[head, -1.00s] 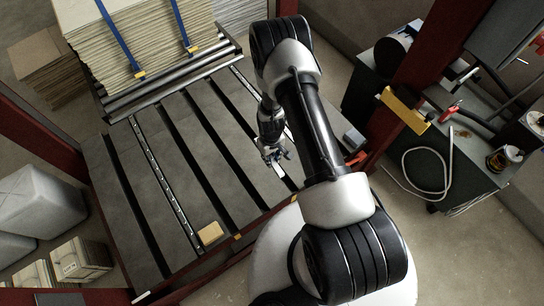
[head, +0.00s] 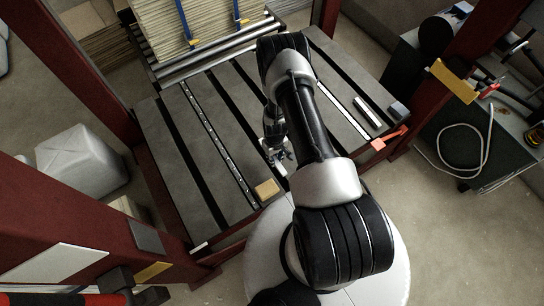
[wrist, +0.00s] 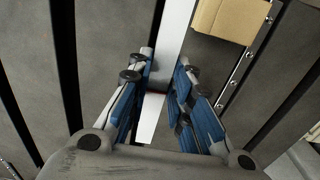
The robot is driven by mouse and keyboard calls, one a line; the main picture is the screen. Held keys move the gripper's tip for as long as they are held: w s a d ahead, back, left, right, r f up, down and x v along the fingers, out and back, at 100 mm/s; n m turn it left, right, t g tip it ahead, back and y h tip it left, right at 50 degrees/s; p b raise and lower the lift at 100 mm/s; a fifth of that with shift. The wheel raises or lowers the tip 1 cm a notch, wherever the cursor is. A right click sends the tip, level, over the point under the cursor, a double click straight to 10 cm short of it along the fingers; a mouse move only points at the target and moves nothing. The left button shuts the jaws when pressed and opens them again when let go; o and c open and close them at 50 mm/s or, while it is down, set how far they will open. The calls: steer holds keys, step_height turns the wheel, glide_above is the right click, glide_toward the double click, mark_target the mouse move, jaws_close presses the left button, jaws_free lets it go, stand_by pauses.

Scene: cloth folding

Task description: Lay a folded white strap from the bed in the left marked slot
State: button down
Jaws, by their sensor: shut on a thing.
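My gripper (head: 279,160) hangs low over the front middle of the grey slotted bed (head: 180,150). In the wrist view my gripper (wrist: 165,85) has its blue-padded fingers closed around a narrow white strap (wrist: 175,35), which runs lengthwise between them toward the top edge. The strap is beside a dark slot (wrist: 153,20); I cannot tell whether it touches the bed. In the head view only a little white shows at the fingertips. A long white strip (head: 345,110) lies along the right slot, partly hidden by my arm, and a short white piece (head: 369,111) lies right of it.
A tan block (head: 267,188) sits on the bed's front edge close to my gripper; it also shows in the wrist view (wrist: 223,18). A studded metal strip (head: 215,135) runs along the bed. Red posts (head: 75,180) flank the bed.

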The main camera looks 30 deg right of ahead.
steer(key=shift+f+b, duration=2.1)
steer(key=shift+f, duration=1.45)
steer(key=shift+f, duration=0.1)
steer(key=c, duration=1.4)
jaws_free()
steer(key=shift+o, duration=0.2)
steer(key=shift+r+p, duration=2.75)
steer(key=shift+r, duration=1.3)
